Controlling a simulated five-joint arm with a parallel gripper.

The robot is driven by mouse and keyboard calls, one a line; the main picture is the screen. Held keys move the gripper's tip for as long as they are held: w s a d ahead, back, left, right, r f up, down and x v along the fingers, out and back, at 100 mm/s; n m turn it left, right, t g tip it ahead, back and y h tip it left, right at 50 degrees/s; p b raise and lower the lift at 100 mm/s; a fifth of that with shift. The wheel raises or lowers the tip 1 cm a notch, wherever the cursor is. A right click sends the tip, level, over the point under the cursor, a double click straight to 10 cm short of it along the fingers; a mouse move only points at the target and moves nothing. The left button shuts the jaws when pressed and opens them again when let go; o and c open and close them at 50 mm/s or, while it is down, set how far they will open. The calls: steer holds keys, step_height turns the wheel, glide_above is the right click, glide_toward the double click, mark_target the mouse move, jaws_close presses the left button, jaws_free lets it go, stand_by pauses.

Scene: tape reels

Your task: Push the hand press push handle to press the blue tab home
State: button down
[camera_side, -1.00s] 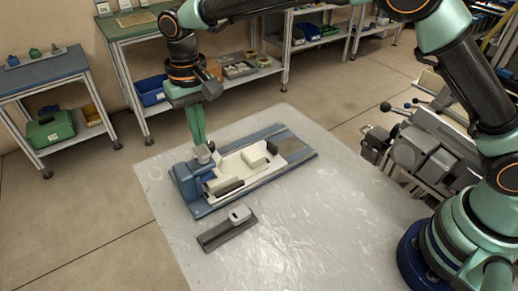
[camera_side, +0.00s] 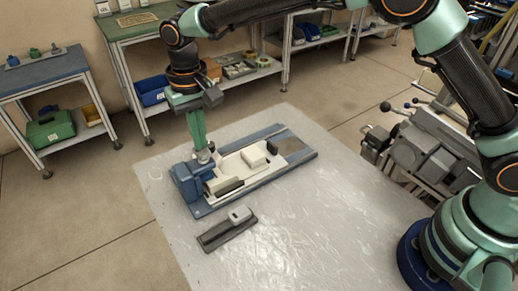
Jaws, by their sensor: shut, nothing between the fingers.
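The hand press (camera_side: 187,184) is a blue block at the left end of a blue base plate (camera_side: 297,150) on the table. Its push handle, a small grey knob (camera_side: 204,156), stands at the top of the block. My gripper (camera_side: 202,148) is shut with green fingers pointing down, its tips at the knob; they appear to touch it. A cream fixture (camera_side: 232,166) with a dark bar (camera_side: 228,187) lies on the plate beside the press. I cannot make out the blue tab; it is too small or hidden by the press.
A dark flat holder (camera_side: 227,230) with a grey block (camera_side: 240,215) lies in front of the plate. The pale table sheet (camera_side: 310,215) is clear to the right. Shelves and a side bench (camera_side: 45,75) stand behind, and grey machinery (camera_side: 420,150) stands at the right.

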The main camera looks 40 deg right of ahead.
steer(key=shift+f, duration=0.9)
stand_by(5.3)
steer(key=shift+r, duration=3.55)
steer(key=shift+d, duration=0.1)
